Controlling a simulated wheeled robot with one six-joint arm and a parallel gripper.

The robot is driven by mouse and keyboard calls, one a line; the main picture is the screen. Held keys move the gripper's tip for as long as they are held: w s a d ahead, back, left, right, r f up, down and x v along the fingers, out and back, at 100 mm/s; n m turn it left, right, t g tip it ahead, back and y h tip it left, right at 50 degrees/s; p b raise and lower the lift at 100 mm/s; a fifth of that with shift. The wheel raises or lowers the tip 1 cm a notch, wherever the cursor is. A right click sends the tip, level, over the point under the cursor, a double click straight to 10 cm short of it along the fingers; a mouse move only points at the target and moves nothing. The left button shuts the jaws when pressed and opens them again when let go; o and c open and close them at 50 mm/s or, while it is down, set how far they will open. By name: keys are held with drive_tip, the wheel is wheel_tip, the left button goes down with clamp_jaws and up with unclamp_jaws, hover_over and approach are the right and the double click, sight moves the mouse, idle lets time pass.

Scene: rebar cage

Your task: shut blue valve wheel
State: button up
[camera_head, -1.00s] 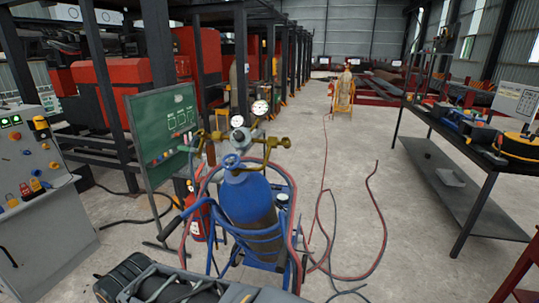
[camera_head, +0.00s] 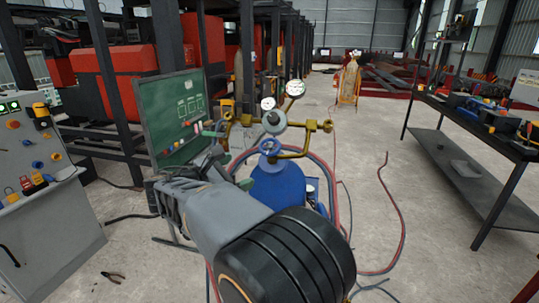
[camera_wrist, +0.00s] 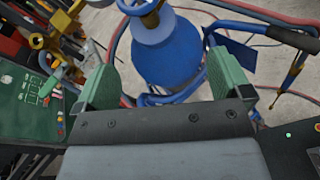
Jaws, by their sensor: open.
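The blue valve wheel (camera_head: 270,146) sits on top of the blue gas cylinder (camera_head: 278,183), below the brass gauge fittings (camera_head: 300,126). In the wrist view the wheel (camera_wrist: 134,6) is cut by the top edge, and the cylinder (camera_wrist: 168,50) shows beyond the fingers. My gripper (camera_head: 228,157) is to the left of the wheel in the head view, apart from it. In the wrist view its two green fingers are wide apart, with nothing held between them (camera_wrist: 166,78). My arm hides the cylinder's lower left part.
Two round gauges (camera_head: 295,88) stand above the cylinder. Red and dark hoses (camera_head: 402,225) loop around it and over the floor. A green board (camera_head: 168,115) stands behind my gripper. A control console (camera_head: 38,190) is at left, a workbench (camera_head: 470,150) at right, pliers (camera_head: 113,277) on the floor.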

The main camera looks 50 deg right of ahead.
sight(266, 149)
drive_tip(key=shift+n+h, duration=0.5)
drive_tip(key=shift+h, duration=0.3)
drive_tip(key=d, duration=0.4)
drive_tip(key=d+r, duration=0.1)
drive_tip(key=d, duration=0.4)
drive_tip(key=d+r, duration=0.1)
drive_tip(key=d, duration=0.4)
drive_tip(key=shift+w+d+p, duration=0.1)
drive_tip(key=shift+w+p, duration=0.1)
drive_tip(key=shift+p, duration=0.1)
drive_tip(key=shift+c, duration=0.3)
